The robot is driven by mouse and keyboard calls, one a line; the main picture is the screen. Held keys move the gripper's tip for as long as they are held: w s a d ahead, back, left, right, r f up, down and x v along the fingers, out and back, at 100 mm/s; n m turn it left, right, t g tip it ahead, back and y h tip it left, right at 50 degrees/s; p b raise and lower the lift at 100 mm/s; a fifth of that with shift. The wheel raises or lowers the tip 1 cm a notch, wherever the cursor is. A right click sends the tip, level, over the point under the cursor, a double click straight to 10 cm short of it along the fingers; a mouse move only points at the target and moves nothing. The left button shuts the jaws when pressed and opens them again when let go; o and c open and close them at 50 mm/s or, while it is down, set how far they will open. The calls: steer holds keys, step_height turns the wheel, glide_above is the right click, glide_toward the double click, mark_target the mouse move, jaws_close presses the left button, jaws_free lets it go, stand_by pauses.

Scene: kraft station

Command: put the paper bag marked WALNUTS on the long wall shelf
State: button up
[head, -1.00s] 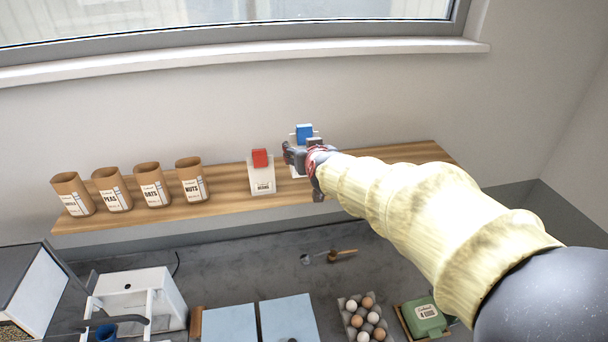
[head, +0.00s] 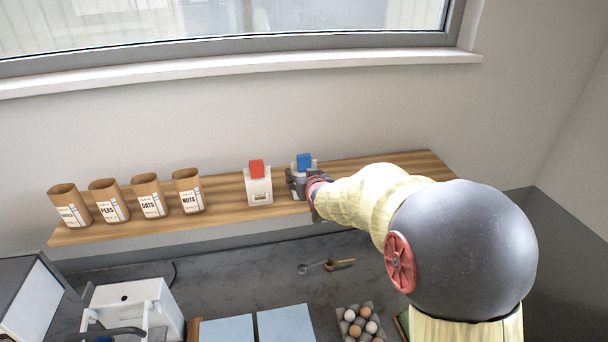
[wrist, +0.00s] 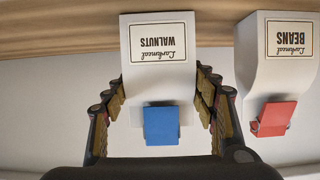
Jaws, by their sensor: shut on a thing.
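The WALNUTS bag (wrist: 158,82) is a white paper bag with a blue clip, upside down in the wrist view. My gripper (wrist: 160,115) has a finger on each side of it and is shut on it. In the head view the bag's blue clip (head: 304,162) shows just above my gripper (head: 302,184), which hides much of the bag. The bag is at the long wooden wall shelf (head: 370,170), to the right of the red-clipped bag. I cannot tell for sure whether its base touches the board.
The BEANS bag (head: 259,190) with a red clip stands close left of it; it also shows in the wrist view (wrist: 275,75). Several brown bags, including NUTS (head: 188,192), stand further left. The shelf's right part is clear. Eggs (head: 362,322) and spoons (head: 330,266) lie below.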

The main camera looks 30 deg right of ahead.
steer(key=shift+r, duration=0.1)
steer(key=o, duration=1.4)
